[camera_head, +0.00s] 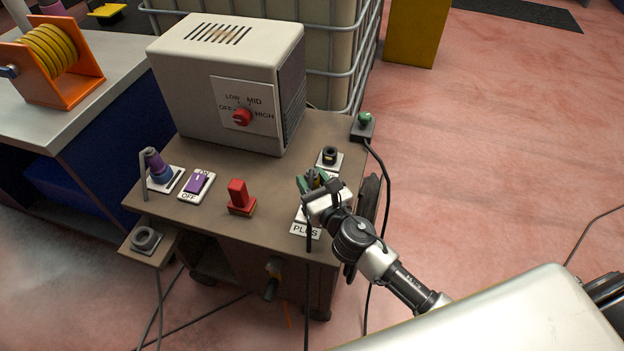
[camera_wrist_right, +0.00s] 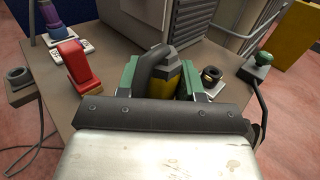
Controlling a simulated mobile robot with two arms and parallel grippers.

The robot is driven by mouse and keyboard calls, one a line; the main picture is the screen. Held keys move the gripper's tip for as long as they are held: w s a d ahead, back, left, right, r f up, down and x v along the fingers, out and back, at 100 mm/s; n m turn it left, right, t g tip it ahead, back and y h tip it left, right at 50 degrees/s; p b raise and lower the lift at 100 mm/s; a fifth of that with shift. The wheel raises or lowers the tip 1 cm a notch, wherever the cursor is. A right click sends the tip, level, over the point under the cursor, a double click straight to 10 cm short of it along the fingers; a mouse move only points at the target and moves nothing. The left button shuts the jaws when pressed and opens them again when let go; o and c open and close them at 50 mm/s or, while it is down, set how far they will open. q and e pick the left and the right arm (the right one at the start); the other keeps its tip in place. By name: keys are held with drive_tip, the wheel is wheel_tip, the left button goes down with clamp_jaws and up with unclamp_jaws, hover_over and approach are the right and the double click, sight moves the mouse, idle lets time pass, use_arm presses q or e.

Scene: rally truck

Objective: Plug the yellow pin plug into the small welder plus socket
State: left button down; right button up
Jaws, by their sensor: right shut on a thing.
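My right gripper (camera_head: 314,181) is over the front right of the welder cart. In the right wrist view its green fingers (camera_wrist_right: 167,80) are shut on the yellow pin plug (camera_wrist_right: 166,72), which has a dark bent handle or cable at its left. In the head view the plug is mostly hidden between the fingers. A PLUS label (camera_head: 304,231) lies at the cart's front edge, just below the gripper. The socket by that label is covered by my gripper, so I cannot tell whether the plug touches it. My left gripper is not in view.
Behind the gripper is a black round socket (camera_head: 329,155) on a white plate. A grey box with a red knob (camera_head: 242,117) stands at the back. A red lever block (camera_head: 240,196), a purple switch (camera_head: 197,183) and a purple plug (camera_head: 157,166) are left. A green-topped post (camera_head: 363,123) stands right.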

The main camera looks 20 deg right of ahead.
idle(0.4)
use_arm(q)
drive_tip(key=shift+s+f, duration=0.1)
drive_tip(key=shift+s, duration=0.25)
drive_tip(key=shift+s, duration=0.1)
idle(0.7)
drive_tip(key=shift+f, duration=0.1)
use_arm(e)
drive_tip(key=shift+f, duration=0.25)
use_arm(q)
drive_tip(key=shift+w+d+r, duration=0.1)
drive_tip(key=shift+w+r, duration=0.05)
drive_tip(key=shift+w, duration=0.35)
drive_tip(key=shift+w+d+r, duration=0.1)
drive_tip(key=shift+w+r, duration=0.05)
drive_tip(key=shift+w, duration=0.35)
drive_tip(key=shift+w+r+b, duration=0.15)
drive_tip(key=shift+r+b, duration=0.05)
drive_tip(key=shift+b, duration=0.1)
use_arm(e)
drive_tip(key=shift+f, duration=0.2)
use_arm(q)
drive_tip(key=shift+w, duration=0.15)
use_arm(e)
drive_tip(key=shift+f, duration=0.1)
